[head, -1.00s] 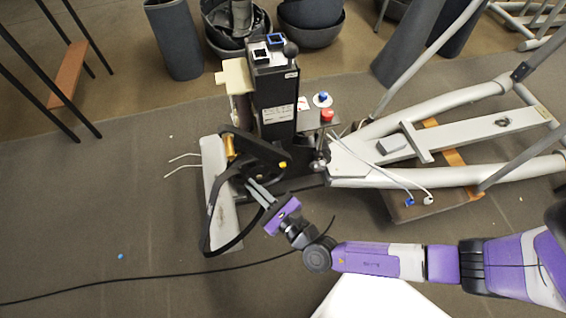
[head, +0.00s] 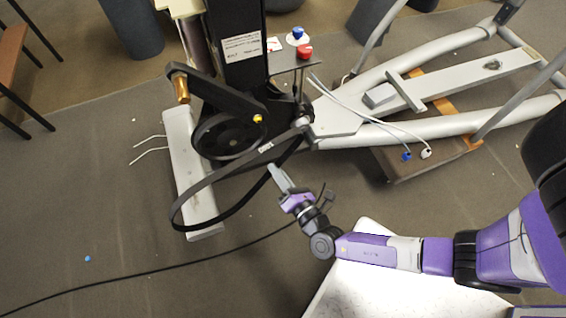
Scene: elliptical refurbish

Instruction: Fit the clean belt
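The black belt (head: 180,198) is a long loop lying slanted across the front of the machine. Its lower left end hangs over the pale foot bar (head: 205,228) and its upper right end is near the crank hub. A dark round pulley (head: 205,138) sits behind and above it, partly covered by a black arm with a brass-coloured peg (head: 181,88). My gripper (head: 273,171) comes from the lower right, its grey fingers close together on the belt's lower strand, near the right end. The fingertips are small. Whether the belt sits around the pulley cannot be told.
The elliptical's grey frame rails (head: 440,130) run to the right, with loose white cables (head: 375,125) beside them. A black cable (head: 150,271) crosses the floor. A white surface (head: 400,290) is at the bottom.

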